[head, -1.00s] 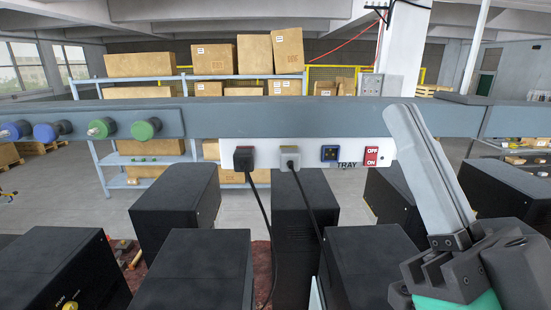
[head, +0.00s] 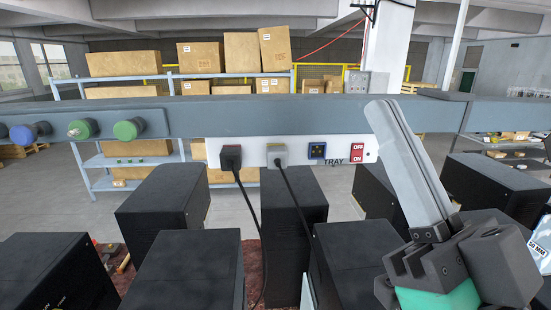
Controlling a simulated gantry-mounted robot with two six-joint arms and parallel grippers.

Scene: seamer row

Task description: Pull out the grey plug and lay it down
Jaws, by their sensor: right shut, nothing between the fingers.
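The grey plug (head: 277,156) sits in the white socket strip (head: 214,151) under the grey rail, with its dark cord hanging down. A black plug (head: 231,158) with its own cord sits in the strip just left of it. My right gripper (head: 382,110) is shut and empty. Its fingers point up and to the left, and in the picture their tips lie in front of the rail, right of the OFF/ON switch. It is well to the right of the grey plug. My left gripper is out of view.
Green and blue knobs (head: 128,129) line the rail (head: 270,110) at left. Several black boxes (head: 192,265) stand below.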

